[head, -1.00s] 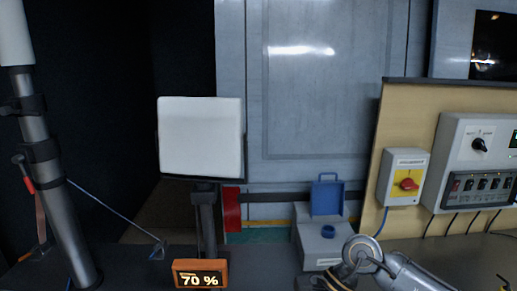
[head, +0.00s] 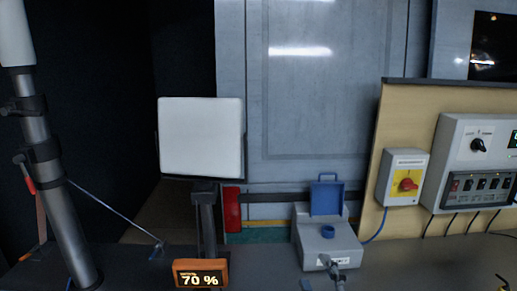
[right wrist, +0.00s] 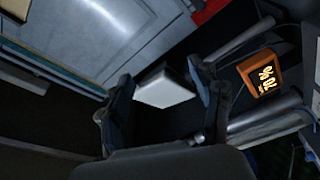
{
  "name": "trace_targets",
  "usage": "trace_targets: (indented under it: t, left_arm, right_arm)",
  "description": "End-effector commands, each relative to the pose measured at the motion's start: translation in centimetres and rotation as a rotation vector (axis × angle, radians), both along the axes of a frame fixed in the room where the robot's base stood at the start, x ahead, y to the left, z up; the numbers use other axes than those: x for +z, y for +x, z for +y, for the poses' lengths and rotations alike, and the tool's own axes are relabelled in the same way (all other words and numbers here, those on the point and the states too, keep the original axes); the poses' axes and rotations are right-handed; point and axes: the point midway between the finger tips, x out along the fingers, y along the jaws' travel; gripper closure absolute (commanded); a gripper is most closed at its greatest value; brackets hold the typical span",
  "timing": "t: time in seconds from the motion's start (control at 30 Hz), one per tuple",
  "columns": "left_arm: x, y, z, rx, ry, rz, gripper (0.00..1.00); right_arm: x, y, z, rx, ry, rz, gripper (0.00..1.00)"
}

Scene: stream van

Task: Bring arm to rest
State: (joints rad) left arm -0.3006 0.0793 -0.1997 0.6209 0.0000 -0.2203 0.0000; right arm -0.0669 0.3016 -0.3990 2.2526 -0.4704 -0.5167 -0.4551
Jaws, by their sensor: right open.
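My right gripper (right wrist: 160,76) is open in the right wrist view, with its two dark fingers apart and nothing held between them. The white light panel (right wrist: 166,90) shows beyond and between the fingers. In the head view, the right arm no longer covers the grey box (head: 328,244) with its raised blue lid (head: 326,198). A grey plug (head: 334,267) sits at the front of that box. My left gripper is in neither current view.
The light panel (head: 201,136) stands behind the orange 70 % display (head: 200,273). A dark pole (head: 52,180) stands at left. At right, a switch box with a red knob (head: 408,185) and a control panel (head: 480,165) hang on a wooden board.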

Motion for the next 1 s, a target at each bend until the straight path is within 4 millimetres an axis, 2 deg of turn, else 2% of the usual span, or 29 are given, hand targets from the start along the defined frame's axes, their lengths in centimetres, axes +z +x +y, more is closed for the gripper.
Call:
trace_targets:
  t: [0.03, 0.1, 0.2, 0.3, 0.4, 0.5, 0.7, 0.8, 1.0]
  left_arm:
    - [0.0, 0.1, 0.0, 0.000, 0.000, -0.001, 0.41]
    - [0.0, 0.1, 0.0, 0.000, 0.000, -0.001, 0.41]
    - [0.0, 0.1, 0.0, 0.000, 0.000, -0.001, 0.41]
    - [0.0, 0.1, 0.0, 0.000, 0.000, -0.002, 0.41]
    - [0.0, 0.1, 0.0, 0.000, 0.000, -0.002, 0.41]
    - [0.0, 0.1, 0.0, 0.000, 0.000, -0.002, 0.41]
    - [0.0, 0.1, 0.0, -0.001, 0.000, -0.001, 0.41]
    - [0.0, 0.1, 0.0, -0.001, 0.001, -0.002, 0.41]
    - [0.0, 0.1, 0.0, -0.001, 0.001, -0.001, 0.41]
  right_arm:
    - [-3.2, -1.0, -1.8, -0.065, 0.096, 0.148, 0.35]
    - [-7.7, -2.9, -4.0, -0.161, 0.227, 0.356, 0.35]
    - [-13.3, -6.9, -6.2, -0.294, 0.384, 0.620, 0.35]
    - [-17.3, -11.1, -7.4, -0.405, 0.496, 0.828, 0.35]
    - [-20.0, -15.1, -8.0, -0.498, 0.577, 0.993, 0.35]
    - [-21.9, -18.8, -8.3, -0.583, 0.639, 1.131, 0.35]
    - [-24.2, -25.9, -8.5, -0.738, 0.727, 1.370, 0.35]
    - [-27.1, -24.6, -8.3, -0.732, 0.716, 1.367, 0.35]
    - [-32.9, -23.8, -8.2, -0.740, 0.703, 1.388, 0.35]
